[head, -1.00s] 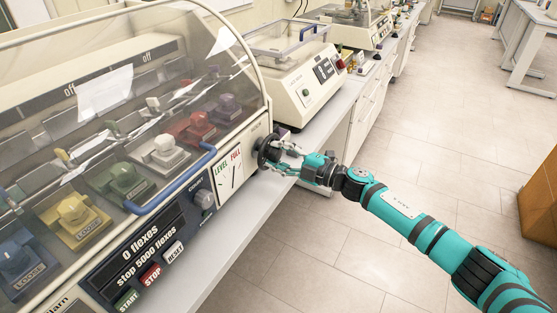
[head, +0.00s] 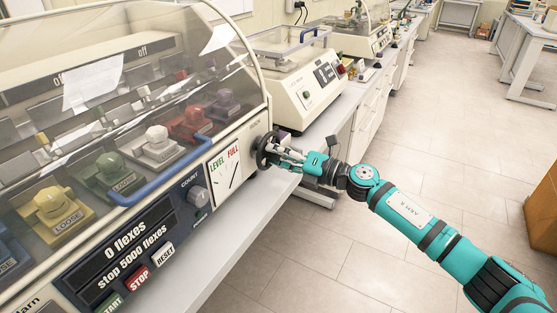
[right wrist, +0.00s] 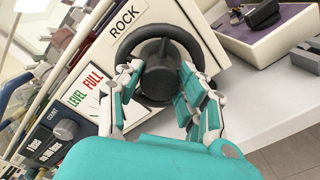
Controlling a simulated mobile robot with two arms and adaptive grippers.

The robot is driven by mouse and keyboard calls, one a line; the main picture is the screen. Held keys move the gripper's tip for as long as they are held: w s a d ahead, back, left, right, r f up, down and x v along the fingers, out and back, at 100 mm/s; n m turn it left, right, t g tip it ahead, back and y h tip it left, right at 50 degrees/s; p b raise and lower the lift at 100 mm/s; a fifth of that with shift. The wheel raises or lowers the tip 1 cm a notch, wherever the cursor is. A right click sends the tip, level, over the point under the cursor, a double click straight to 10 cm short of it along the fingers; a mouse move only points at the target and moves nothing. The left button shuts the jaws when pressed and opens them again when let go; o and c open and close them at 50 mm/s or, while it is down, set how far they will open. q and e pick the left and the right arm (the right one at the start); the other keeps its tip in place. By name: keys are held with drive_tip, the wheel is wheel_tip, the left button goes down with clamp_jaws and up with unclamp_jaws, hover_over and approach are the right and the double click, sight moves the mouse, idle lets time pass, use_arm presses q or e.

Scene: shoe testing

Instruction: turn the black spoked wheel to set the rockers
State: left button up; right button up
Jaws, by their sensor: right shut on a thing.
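The black spoked wheel (head: 265,150) is on the right end panel of the hooded test machine, beside a LEVEL/FULL scale (head: 225,170). In the right wrist view the wheel (right wrist: 157,50) shows its dark rim and round hub. My right gripper (head: 282,154) is shut on the wheel; in the right wrist view its fingers (right wrist: 158,75) lie either side of the hub, inside the rim's near part. Under the clear hood, coloured clamp blocks marked LOOSE, such as a yellow one (head: 58,210) and a white one (head: 157,146), stand in a row with grey plates behind. My left gripper is not in view.
A blue hood handle (head: 165,175) runs along the machine's front. Below it are a count knob (head: 196,196) and START, STOP and RESET buttons. A cream bench machine (head: 295,85) stands behind the wheel. The floor at right is clear.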

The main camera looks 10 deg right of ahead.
drive_tip(key=shift+f+n+b, duration=0.15)
drive_tip(key=shift+n+b, duration=0.4)
drive_tip(key=shift+n, duration=0.55)
drive_tip(key=o, duration=1.2)
drive_tip(key=shift+c, duration=0.2)
drive_tip(key=v, duration=1.2)
